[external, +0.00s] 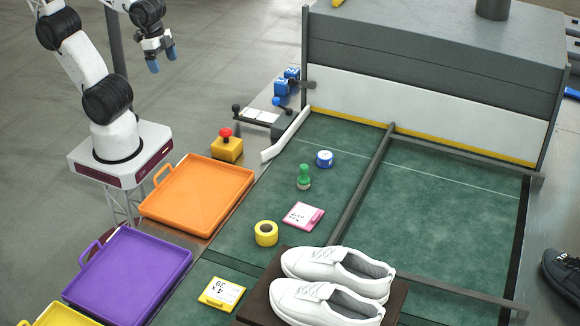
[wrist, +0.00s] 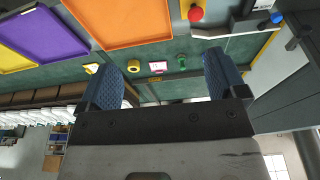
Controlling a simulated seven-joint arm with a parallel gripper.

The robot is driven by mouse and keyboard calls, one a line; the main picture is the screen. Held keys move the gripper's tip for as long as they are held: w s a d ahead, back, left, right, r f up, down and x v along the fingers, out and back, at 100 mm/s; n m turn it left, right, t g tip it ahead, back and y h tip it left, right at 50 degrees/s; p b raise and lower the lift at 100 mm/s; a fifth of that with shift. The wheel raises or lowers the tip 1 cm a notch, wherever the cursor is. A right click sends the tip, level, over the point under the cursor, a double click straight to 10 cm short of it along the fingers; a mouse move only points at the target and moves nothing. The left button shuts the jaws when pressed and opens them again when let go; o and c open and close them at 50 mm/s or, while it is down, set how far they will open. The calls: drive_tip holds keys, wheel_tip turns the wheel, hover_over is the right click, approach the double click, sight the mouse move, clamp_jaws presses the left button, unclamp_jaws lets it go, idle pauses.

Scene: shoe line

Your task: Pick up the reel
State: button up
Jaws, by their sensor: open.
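The reel (external: 266,233) is a short yellow ring with a dark centre. It lies flat on the green belt, left of the white shoes, and shows small in the wrist view (wrist: 133,66) between the fingers, nearer the left one. My gripper (external: 163,60) is high at the upper left of the external view, far from the reel. Its two blue fingers are apart with nothing between them; the wrist view also shows them spread (wrist: 162,65).
Near the reel are a pink-edged card (external: 303,216), a green stamp-like piece (external: 304,178), a blue-and-white round piece (external: 324,158), a yellow card (external: 221,294) and white shoes (external: 335,282). Orange (external: 200,196) and purple (external: 130,272) trays and a red-button box (external: 227,148) stand left.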

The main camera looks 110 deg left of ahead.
drive_tip(key=w+d+f+n+g+h, duration=0.1)
drive_tip(key=w+f+n+h, duration=0.2)
drive_tip(key=w, duration=0.4)
drive_tip(key=w+d+f+n+h, duration=0.1)
drive_tip(key=w+f+n+h, duration=0.1)
drive_tip(key=w+n, duration=0.35)
drive_tip(key=n+t+h, duration=0.2)
drive_tip(key=n+t, duration=0.8)
drive_tip(key=n, duration=1.1)
approach(325, 159)
drive_tip(key=shift+w+a+f, duration=0.2)
drive_tip(key=shift+a+f, duration=0.55)
drive_tip(key=shift+a, duration=0.3)
drive_tip(key=shift+x, duration=1.3)
drive_tip(key=shift+d, duration=0.1)
